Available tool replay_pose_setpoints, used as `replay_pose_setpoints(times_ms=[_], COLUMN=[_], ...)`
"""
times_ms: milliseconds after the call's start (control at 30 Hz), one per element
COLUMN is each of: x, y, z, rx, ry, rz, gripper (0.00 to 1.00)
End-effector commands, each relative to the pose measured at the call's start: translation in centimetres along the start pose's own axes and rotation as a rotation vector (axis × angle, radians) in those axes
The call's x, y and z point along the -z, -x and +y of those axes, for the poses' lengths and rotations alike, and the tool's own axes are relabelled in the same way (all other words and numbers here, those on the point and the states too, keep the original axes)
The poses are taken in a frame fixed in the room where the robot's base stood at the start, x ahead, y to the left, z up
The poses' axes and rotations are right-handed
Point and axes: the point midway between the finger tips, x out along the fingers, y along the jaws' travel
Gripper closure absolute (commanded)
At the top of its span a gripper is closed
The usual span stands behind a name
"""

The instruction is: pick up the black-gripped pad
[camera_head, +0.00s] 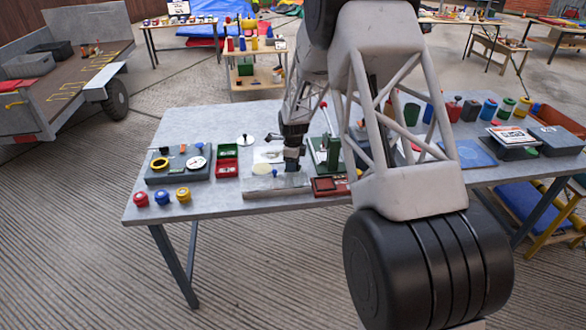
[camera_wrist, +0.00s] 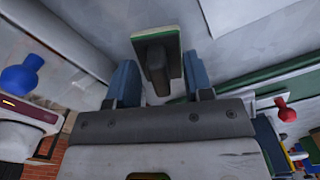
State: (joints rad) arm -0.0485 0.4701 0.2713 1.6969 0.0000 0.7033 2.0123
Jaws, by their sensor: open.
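The black-gripped pad (camera_wrist: 171,45) shows in the wrist view as a small flat plate with a green edge and a dark grip standing out from it. My gripper (camera_wrist: 159,66) is open, with one blue-grey finger on each side of the pad. The dark grip lies between the fingers, and gaps show on both sides of it. In the head view my gripper (camera_head: 291,166) points down at the middle of the table (camera_head: 225,205). I cannot pick out the pad there; my gripper may hide it.
Several coloured knobs (camera_head: 162,197) sit at the front left.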

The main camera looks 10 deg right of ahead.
Motion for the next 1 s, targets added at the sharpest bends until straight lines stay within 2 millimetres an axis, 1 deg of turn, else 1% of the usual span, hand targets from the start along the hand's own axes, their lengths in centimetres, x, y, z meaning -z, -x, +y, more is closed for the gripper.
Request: replay_pose_setpoints(times_ms=[100,400,767,867,1000], x=[0.0,0.0,0.0,0.0,0.0], y=[0.0,0.0,0.2,0.7,2.0], z=[0.0,0.0,0.0,0.0,0.0], rx=[0.000,0.000,0.001,0.002,0.002], ry=[0.000,0.000,0.000,0.000,0.000], rz=[0.000,0.000,0.000,-0.001,-0.001], gripper=[0.55,1.00,1.00,1.00,1.00])
